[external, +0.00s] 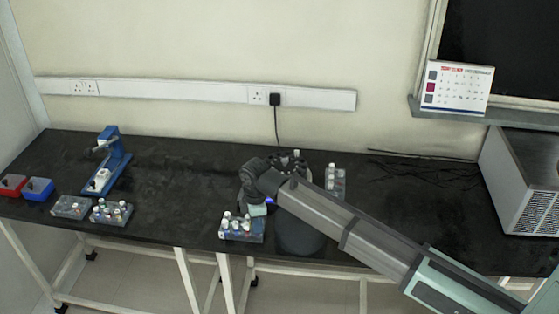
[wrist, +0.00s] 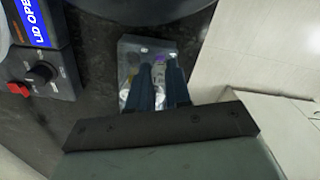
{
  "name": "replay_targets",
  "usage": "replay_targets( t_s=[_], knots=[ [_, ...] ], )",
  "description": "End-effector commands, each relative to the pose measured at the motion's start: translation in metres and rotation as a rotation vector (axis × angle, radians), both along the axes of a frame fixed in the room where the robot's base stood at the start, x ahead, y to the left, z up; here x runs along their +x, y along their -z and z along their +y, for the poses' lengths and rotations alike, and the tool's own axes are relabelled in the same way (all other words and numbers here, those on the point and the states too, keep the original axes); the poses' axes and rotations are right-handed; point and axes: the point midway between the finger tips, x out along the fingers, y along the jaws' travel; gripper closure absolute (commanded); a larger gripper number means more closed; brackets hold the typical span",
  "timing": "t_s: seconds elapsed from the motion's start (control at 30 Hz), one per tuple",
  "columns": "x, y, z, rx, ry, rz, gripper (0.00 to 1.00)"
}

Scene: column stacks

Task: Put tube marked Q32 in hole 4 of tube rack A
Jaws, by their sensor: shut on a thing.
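My gripper (external: 257,208) is low over the front middle rack (external: 240,238), which holds several capped tubes near the table's front edge. In the wrist view the two dark fingers of my gripper (wrist: 161,72) are close together, shut on a tube (wrist: 160,66) with a pale body. Its marking cannot be read, and its lower end is hidden. A clear rack (wrist: 128,48) lies under the fingers; I cannot tell whether the tube is in a hole or above it. No rack letter or hole number is readable.
A round dark machine (external: 300,238) stands close right of my gripper; its panel (wrist: 45,50) has a knob and "LID OPE" lettering. Other racks are at the right back (external: 335,185) and left (external: 111,214), (external: 71,207). A blue device (external: 117,165) stands far left.

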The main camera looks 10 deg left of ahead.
Motion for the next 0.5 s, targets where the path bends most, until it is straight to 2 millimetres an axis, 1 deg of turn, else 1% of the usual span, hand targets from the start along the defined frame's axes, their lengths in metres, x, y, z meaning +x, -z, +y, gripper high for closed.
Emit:
replay_targets(
  t_s=[0.07, 0.1, 0.4, 0.5],
  knots=[
    [0.0000, 0.0000, 0.0000, 0.000, 0.000, 0.000, 1.00],
    [0.0000, -0.0001, 0.0000, 0.000, 0.000, 0.000, 0.81],
    [0.0000, -0.0002, 0.0000, 0.000, 0.000, 0.000, 0.52],
    [0.0000, -0.0002, 0.0000, 0.000, 0.000, 0.000, 0.52]
  ],
)
